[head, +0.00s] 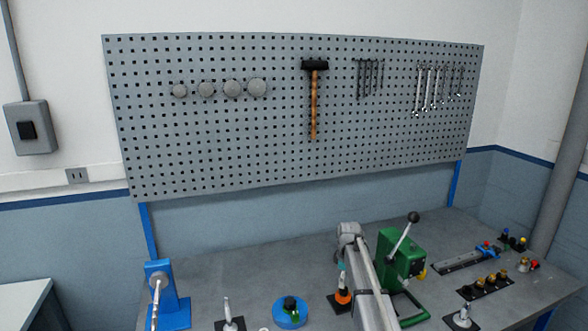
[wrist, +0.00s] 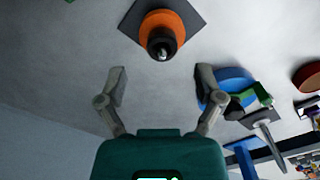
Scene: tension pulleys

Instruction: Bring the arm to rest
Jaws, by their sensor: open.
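My gripper (wrist: 160,84) is open in the wrist view, its two grey fingers spread apart with nothing between them. Beyond the fingertips an orange round part (wrist: 178,25) with a dark knob stands on a dark square plate (wrist: 133,18), apart from the fingers. A blue round part (wrist: 232,78) lies beyond the right finger, partly covered by it. In the head view my arm (head: 366,275) reaches over the workbench (head: 245,262), with the orange part (head: 343,297) just left of it. The fingers cannot be made out there.
A green press (head: 396,250) with a lever stands right of my arm. A blue stand (head: 167,300), a small upright post (head: 228,312) and the blue round part (head: 283,320) are to the left. A rail (head: 460,261) and small knobs occupy the right. A pegboard (head: 270,130) hangs behind.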

